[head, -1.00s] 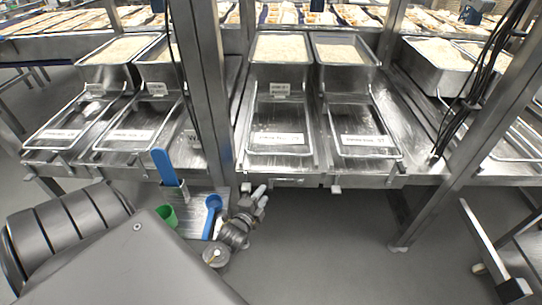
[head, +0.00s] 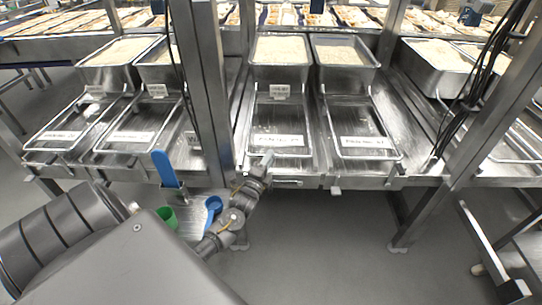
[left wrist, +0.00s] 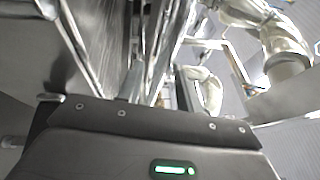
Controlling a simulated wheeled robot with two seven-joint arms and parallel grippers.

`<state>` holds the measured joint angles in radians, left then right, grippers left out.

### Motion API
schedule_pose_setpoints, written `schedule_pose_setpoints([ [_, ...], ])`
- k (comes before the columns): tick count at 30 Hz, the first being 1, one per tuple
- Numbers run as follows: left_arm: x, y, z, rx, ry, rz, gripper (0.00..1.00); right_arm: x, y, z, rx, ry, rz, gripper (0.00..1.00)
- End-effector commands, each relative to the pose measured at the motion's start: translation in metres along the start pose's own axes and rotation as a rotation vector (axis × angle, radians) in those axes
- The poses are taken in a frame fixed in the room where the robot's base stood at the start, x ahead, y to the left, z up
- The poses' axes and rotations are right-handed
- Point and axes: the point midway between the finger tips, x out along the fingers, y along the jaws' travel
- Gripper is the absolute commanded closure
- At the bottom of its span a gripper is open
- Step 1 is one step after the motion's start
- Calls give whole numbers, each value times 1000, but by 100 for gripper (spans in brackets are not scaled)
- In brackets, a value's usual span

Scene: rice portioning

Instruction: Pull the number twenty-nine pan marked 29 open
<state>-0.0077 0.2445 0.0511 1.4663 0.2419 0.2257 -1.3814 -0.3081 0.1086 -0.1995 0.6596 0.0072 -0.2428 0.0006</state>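Several steel pans of rice stand at the back of the steel counter, each behind a wire frame with a white label. The pan (head: 281,72) left of centre has a front label (head: 278,140) that seems to end in 29, though the print is very small. Its wire frame (head: 311,150) reaches the counter's front edge. My left gripper (head: 262,162) is at the near left corner of this frame; I cannot tell whether it touches. Its fingers are too small and blurred to tell open from shut. My right gripper is not in view.
A neighbouring pan (head: 343,76) and frame stand to the right. A steel post (head: 208,90) rises just left of my gripper. A blue-handled tool (head: 165,168), a green cup (head: 166,217) and a blue scoop (head: 212,207) are below the counter edge.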

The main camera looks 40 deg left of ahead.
Motion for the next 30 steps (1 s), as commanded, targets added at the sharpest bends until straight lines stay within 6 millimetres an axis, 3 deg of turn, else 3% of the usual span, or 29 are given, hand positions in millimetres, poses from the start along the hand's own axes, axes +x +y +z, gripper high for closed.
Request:
schedule_pose_setpoints([
  [6, 20, 0, 0, 0, 0, 0, 64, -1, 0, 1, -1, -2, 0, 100],
  [15, 22, 0, 0, 0, 0, 1, 64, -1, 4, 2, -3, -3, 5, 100],
  [24, 22, 0, 0, 0, 1, 1, 100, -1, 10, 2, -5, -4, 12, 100],
  [30, 22, 1, 0, 0, 1, 1, 100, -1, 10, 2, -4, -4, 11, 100],
])
